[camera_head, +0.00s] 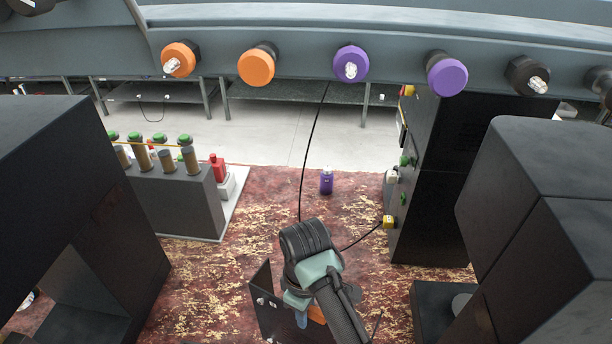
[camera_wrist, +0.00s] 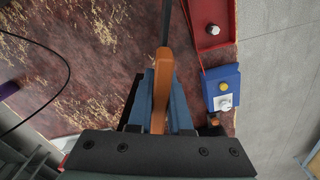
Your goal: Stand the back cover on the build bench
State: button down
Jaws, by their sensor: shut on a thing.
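My gripper (camera_head: 305,306) is low in the middle of the head view, with its fingers partly hidden by my wrist. In the wrist view my gripper (camera_wrist: 160,95) is shut on an orange bar, which looks like a grip of the back cover. The back cover (camera_head: 263,286) appears as a dark, upright, angled panel with small light fittings, beside my fingers. In the wrist view a narrow dark edge (camera_wrist: 166,22) extends beyond the orange bar. A worn red-brown surface (camera_head: 230,270) lies below; I cannot tell whether it is the build bench, or whether the cover touches it.
A purple can (camera_head: 326,181) stands behind my gripper, near a black cable. A dark block (camera_head: 183,204) with green-topped cylinders is at left. Black cabinets stand at left (camera_head: 75,180) and right (camera_head: 540,230). The wrist view shows a blue button box (camera_wrist: 222,87) at right.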

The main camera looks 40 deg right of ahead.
jog(key=shift+f+p, duration=0.3)
jog(key=shift+f, duration=1.7)
jog(key=shift+f, duration=0.15)
jog(key=c, duration=0.8)
grip_release()
jog(key=shift+c, duration=0.2)
notch_tip(320, 180, up, 11)
jog(key=shift+r, duration=0.1)
jog(key=shift+r+p, duration=0.6)
jog(key=shift+p, duration=0.05)
